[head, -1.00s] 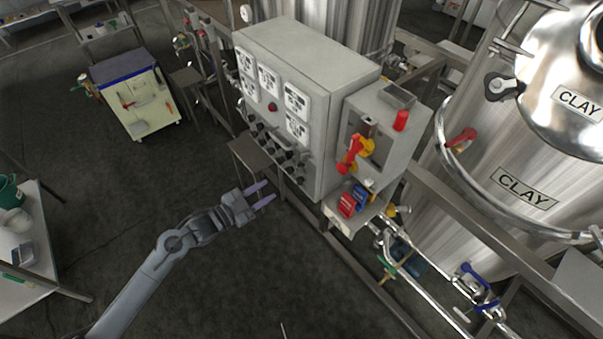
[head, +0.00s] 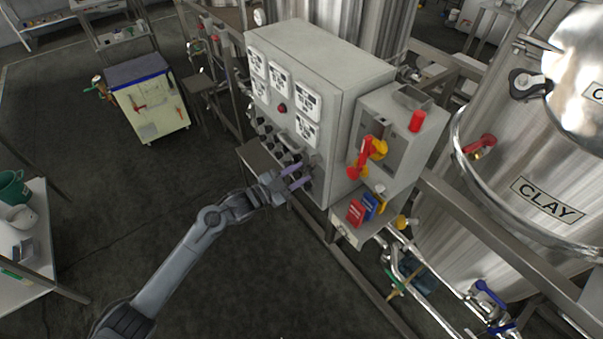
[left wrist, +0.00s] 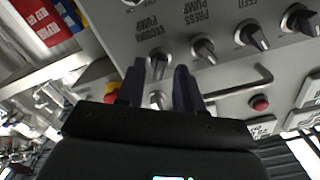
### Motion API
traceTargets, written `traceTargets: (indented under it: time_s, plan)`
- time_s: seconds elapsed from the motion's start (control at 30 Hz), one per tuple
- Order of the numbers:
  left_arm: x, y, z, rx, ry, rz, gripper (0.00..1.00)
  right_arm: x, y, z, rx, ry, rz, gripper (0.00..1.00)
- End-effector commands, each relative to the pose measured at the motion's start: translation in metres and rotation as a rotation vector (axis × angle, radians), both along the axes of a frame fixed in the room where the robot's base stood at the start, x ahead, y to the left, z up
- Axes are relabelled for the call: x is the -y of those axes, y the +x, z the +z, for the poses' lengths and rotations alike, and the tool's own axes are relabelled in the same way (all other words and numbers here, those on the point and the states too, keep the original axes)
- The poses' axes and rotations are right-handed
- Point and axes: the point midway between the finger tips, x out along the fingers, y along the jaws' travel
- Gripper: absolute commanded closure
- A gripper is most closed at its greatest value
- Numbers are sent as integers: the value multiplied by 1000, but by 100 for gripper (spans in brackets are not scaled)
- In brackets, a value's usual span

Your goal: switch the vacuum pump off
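The vacuum pump knob (left wrist: 158,64) is a dark and silver rotary switch on the grey control panel (head: 315,65), beside an upside-down "VACUUM PUMP" label (left wrist: 156,36) in the left wrist view. My left gripper (left wrist: 160,72) is open, its two dark fingers apart, with this knob showing between the fingertips. I cannot tell whether the fingers touch it. In the head view my left gripper (head: 298,178) is at the panel's lower right corner and hides some knobs there. My right gripper is not in view.
The press pump knob (left wrist: 204,49) and feed knob (left wrist: 251,36) are close beside. A metal handle bar (left wrist: 240,86), a red lamp (left wrist: 260,103) and a red-yellow button (left wrist: 112,91) are near. A side box with a red-yellow lever (head: 362,157) stands right.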

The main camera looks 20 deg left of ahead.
Motion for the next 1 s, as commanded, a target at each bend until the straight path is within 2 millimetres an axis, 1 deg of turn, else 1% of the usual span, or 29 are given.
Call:
traceTargets:
  time_s: [0.1, 0.2, 0.5, 0.73, 1.0]
  plan:
    - [6, 8, 0, 1, 0, 0, 64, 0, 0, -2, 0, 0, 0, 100]
    - [8, 11, 0, 1, 1, 0, 64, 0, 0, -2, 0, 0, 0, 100]
    - [8, 12, 0, 1, 1, 0, 64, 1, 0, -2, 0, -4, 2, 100]
    - [8, 11, 0, 1, 1, 0, 99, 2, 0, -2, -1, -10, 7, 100]
    - [8, 11, 1, -8, -11, -1, 100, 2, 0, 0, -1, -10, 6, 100]
